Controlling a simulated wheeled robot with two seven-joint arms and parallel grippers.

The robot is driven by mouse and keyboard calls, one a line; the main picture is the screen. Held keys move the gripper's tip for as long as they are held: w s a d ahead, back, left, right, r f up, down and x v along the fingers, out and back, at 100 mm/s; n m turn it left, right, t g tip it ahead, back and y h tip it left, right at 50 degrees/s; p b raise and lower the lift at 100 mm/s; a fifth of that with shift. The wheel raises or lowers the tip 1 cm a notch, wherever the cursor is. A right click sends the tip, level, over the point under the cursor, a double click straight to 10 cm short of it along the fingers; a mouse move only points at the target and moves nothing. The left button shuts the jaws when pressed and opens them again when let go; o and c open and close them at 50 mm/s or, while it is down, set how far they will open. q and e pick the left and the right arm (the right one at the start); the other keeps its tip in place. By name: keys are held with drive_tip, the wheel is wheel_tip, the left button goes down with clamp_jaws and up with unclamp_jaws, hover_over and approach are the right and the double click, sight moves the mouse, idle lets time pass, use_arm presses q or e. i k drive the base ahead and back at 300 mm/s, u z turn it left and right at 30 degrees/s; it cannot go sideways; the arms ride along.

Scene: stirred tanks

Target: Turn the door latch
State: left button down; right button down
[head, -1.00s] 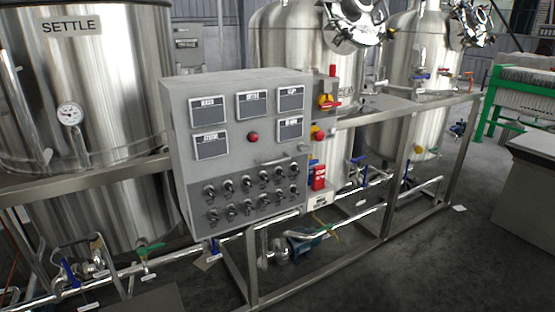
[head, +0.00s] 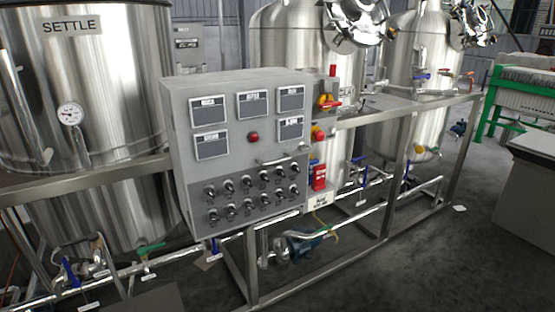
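A grey control cabinet (head: 180,150) stands at the centre, with a front face of display windows, a red button (head: 253,137) and rows of knobs. A small curved metal handle (head: 270,162) sits on its front, right of the middle, above the knob rows. I cannot tell whether this handle is the door latch. A red and yellow rotary switch (head: 327,101) is mounted to the right of the cabinet. Neither of my grippers shows in the head view, and nothing touches the handle.
A large steel tank (head: 100,110) marked SETTLE stands at left, with valves and pipes at floor level. Two more tanks (head: 285,40) (head: 415,50) stand behind a metal frame (head: 398,165). A blue pump (head: 305,243) sits low under it. The dark floor (head: 440,250) at front right is clear.

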sight(303, 147)
drive_tip(key=z, duration=1.95)
drive_tip(key=i, duration=2.5)
drive_tip(key=u, duration=2.35)
